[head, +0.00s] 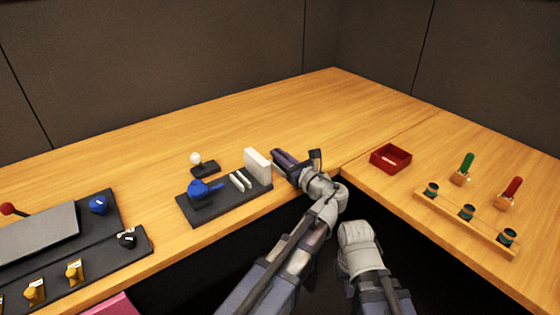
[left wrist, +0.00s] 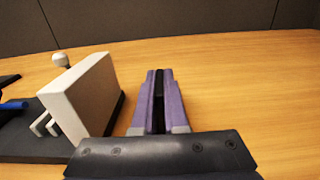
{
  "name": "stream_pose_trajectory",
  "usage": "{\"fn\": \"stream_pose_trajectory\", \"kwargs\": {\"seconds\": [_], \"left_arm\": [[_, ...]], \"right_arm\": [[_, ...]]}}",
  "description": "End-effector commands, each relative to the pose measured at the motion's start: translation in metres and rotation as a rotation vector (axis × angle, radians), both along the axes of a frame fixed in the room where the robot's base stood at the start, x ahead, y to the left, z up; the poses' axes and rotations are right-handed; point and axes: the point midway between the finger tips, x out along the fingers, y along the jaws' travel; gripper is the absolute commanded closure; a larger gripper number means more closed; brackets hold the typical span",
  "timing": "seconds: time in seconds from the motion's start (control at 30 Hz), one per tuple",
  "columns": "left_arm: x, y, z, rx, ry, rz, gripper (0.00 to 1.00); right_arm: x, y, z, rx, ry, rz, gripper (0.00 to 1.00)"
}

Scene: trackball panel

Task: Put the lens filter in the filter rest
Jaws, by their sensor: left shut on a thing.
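My left gripper (head: 284,158) is over the wood table, just right of a dark base plate (head: 190,211). It also shows in the left wrist view (left wrist: 159,75), its purple fingers shut on a thin dark thing (left wrist: 158,88), likely the lens filter. The fingers hide most of it, so its shape cannot be told. Two low white uprights (head: 241,182) stand on the plate, perhaps the filter rest. A taller white block (head: 258,166) stands between them and my gripper; it is large at left in the left wrist view (left wrist: 88,95). My right gripper is not visible.
A blue part (head: 199,189) sits on the plate, with a white-knobbed stick (head: 197,160) behind. A red tray (head: 390,158) and a wooden rack (head: 450,217) are at right. A dark control panel (head: 140,243) is at left. The table behind my gripper is clear.

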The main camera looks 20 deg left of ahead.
Motion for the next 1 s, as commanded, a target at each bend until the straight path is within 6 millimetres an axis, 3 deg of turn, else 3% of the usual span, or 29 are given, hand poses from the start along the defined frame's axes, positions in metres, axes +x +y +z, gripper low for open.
{"fn": "stream_pose_trajectory", "kwargs": {"seconds": [0.3, 0.33, 0.6, 1.0], "left_arm": [[0.0, 0.0, -0.0034, 0.0, 0.0, 0.0, 1.0], [0.0, 0.0, -0.0022, 0.0, 0.0, 0.0, 0.88], [0.0, 0.0, -0.0015, 0.0, 0.0, 0.0, 0.6], [0.0, 0.0, 0.0035, 0.0, 0.0, 0.0, 0.6]], "right_arm": [[0.0, 0.0, -0.0034, 0.0, 0.0, 0.0, 1.0], [0.0, 0.0, -0.0022, 0.0, 0.0, 0.0, 1.0], [0.0, 0.0, -0.0015, 0.0, 0.0, 0.0, 1.0], [0.0, 0.0, 0.0035, 0.0, 0.0, 0.0, 1.0]]}}
